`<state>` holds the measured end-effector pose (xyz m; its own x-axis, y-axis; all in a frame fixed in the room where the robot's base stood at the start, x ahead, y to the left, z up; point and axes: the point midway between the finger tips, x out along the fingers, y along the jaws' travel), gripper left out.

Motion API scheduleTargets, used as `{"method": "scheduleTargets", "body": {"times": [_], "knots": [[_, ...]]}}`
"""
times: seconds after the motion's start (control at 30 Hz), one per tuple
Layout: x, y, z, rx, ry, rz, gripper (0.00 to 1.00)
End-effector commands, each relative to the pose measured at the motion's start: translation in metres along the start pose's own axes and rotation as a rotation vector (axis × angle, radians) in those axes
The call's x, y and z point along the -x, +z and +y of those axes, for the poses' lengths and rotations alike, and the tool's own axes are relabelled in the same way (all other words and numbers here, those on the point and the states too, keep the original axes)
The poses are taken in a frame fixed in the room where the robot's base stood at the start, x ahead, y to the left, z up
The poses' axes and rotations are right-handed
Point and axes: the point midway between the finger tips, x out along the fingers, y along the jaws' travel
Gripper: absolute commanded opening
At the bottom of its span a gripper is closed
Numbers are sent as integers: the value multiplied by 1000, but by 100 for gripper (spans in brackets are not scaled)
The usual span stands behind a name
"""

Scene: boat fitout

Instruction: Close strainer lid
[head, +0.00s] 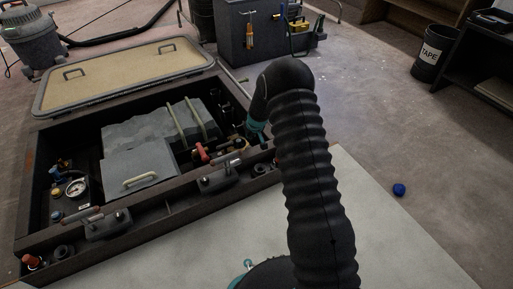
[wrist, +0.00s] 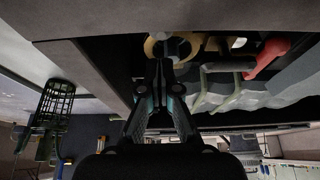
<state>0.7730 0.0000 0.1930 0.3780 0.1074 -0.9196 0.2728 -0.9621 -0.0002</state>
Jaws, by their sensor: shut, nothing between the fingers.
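My gripper (wrist: 160,66) is shut and empty in the wrist view, pointing into the open hatch box. Just beyond its fingertips is a tan ring (wrist: 152,48) around a grey round part, possibly the strainer and its lid; the fingers partly cover it. I cannot tell whether the lid is seated or whether the fingertips touch it. A dark green wire basket (wrist: 52,104) shows at the left of the wrist view. In the head view my arm hides the fingertips and the strainer area at the right end of the box.
The open hatch box (head: 150,233) holds grey blocks (head: 140,165), a gauge (head: 76,188) and a red handle (head: 201,152), also in the wrist view (wrist: 266,58). Its tan hatch lid (head: 125,75) lies behind it.

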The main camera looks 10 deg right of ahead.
Motion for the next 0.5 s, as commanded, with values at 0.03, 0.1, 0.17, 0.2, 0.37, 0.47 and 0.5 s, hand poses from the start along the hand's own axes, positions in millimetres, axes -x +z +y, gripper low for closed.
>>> {"method": "scheduleTargets", "body": {"times": [0.03, 0.1, 0.17, 0.2, 0.37, 0.47, 0.5], "knots": [[13, -7, 0, 1, 1, 3, 0], [27, -12, 0, 1, 2, 3, 0], [20, 5, 0, -3, -1, -2, 0], [20, 13, 0, -4, -1, -2, 0], [21, 44, 0, -3, 0, -1, 0], [25, 52, 0, -2, -1, 1, 0], [25, 57, 0, -3, -1, 1, 0]]}}
